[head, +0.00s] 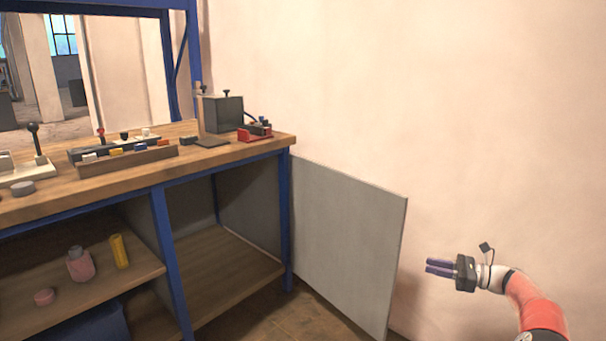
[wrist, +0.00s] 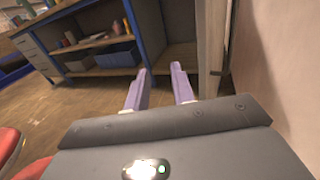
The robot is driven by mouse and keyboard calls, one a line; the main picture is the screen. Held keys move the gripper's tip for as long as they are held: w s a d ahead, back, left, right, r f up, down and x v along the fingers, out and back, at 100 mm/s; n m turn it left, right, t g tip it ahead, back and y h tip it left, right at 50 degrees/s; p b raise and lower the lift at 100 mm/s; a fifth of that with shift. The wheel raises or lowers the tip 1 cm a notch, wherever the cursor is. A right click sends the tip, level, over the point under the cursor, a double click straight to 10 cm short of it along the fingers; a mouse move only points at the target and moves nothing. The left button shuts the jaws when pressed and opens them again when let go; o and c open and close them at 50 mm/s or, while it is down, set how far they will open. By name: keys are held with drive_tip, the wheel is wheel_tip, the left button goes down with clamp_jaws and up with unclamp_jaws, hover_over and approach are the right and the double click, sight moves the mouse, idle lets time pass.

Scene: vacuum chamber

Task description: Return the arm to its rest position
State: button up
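My gripper (head: 428,266) is at the right of the head view, in front of the pale wall and to the right of the grey door panel. Its two purple fingers point left. In the wrist view my gripper (wrist: 160,70) shows both fingers apart with nothing between them, so it is open and empty. My arm bends down to the lower right corner of the head view.
A wooden workbench (head: 230,155) with blue legs stands at the left, with several items on top. The open grey door panel (head: 345,240) sticks out from its right end. A pink bottle (head: 80,264) and a yellow cylinder (head: 119,251) stand on the lower shelf.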

drive_tip(key=s+a+r+n+g+h, duration=0.3)
drive_tip(key=a+r+n, duration=0.15)
drive_tip(key=a, duration=0.45)
drive_tip(key=s+a+r+n+g+h, duration=0.25)
drive_tip(key=a+r, duration=0.35)
drive_tip(key=a, duration=0.4)
drive_tip(key=s+a+r+n+h, duration=0.2)
drive_tip(key=s+a+n+h, duration=0.1)
drive_tip(key=s, duration=0.3)
drive_tip(key=s+a+r+n+h, duration=0.2)
drive_tip(key=s+a+n, duration=0.1)
drive_tip(key=s, duration=0.3)
drive_tip(key=s+d+f+n+t+h, duration=0.1)
drive_tip(key=s+n, duration=0.4)
drive_tip(key=s, duration=0.7)
drive_tip(key=s+d+f+n+t+h, duration=0.1)
drive_tip(key=s+n+h, duration=0.3)
drive_tip(key=s, duration=0.9)
drive_tip(key=shift+s+f+n+t+h, duration=0.2)
drive_tip(key=shift+f+n+t+h, duration=0.2)
drive_tip(key=shift+t, duration=0.45)
